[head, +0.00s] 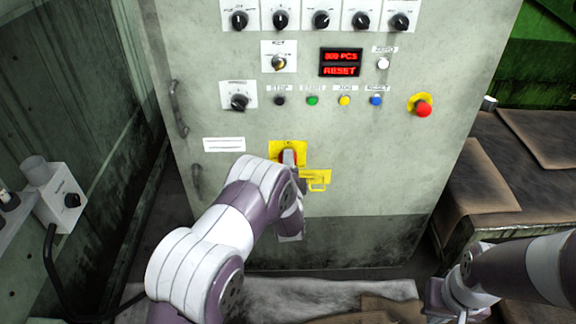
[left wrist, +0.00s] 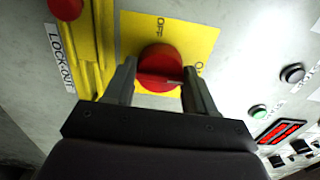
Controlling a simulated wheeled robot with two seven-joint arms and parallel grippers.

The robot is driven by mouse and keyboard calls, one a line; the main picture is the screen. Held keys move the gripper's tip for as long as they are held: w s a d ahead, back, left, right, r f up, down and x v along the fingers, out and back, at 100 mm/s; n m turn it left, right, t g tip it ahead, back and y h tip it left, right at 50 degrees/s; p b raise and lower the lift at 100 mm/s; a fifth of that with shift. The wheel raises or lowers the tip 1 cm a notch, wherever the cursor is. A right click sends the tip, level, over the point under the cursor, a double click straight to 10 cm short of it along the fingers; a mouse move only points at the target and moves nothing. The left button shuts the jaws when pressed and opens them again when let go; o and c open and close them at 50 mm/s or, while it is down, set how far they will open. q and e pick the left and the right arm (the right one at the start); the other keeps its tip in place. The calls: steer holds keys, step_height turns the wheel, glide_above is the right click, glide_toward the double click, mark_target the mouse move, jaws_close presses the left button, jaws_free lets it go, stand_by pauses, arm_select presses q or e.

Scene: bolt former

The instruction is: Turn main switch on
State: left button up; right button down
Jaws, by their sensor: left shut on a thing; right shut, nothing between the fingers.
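The main switch is a red rotary knob on a yellow plate on the grey cabinet. In the left wrist view the red knob (left wrist: 158,68) sits between the two fingers of my left gripper (left wrist: 158,85), which is shut on it. The yellow plate (left wrist: 200,35) shows "OFF" above the knob and a partly hidden label at its right. In the head view my left gripper (head: 290,170) is at the switch plate (head: 276,147) and hides much of the knob. My right gripper (head: 440,300) is low at the right, away from the cabinet, its fingers hard to see.
A yellow lock-out bracket (head: 318,181) is beside the switch. Above are several black dials, a red display (head: 340,62) and coloured buttons. A red emergency stop (head: 423,108) is at the right. A table (head: 470,235) with brown mats stands right of the cabinet.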

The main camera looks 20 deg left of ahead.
arm_select(q)
steer(key=o, duration=1)
steer(key=shift+o, duration=0.2)
steer(key=p+v, duration=0.2)
steer(key=v, duration=1)
steer(key=shift+s, duration=0.35)
steer(key=shift+d, duration=0.1)
